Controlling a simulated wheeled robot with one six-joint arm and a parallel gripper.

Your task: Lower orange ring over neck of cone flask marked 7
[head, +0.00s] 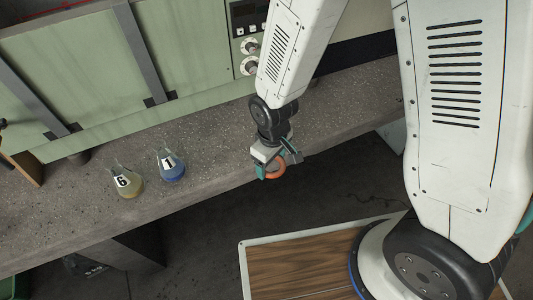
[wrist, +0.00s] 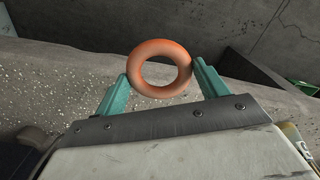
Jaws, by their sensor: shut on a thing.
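My gripper (head: 271,167) is shut on the orange ring (head: 281,170). In the wrist view the ring (wrist: 160,48) sits between the two teal fingers, its hole facing the camera. A cone flask with blue liquid (head: 172,174) stands upright on the bench to the left of my gripper. Its white label carries a single stroke-like digit that could be a 7; it is too small to be sure. Left of it stands a cone flask with yellow liquid (head: 131,188), labelled 6. The ring is well apart from both flasks, near the bench's front edge in the picture.
The concrete bench (head: 217,150) is clear between the blue flask and my gripper. A green panelled cabinet with grey struts (head: 75,85) and a control box with knobs (head: 246,45) stand behind. A wood-topped platform (head: 290,265) lies below the bench.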

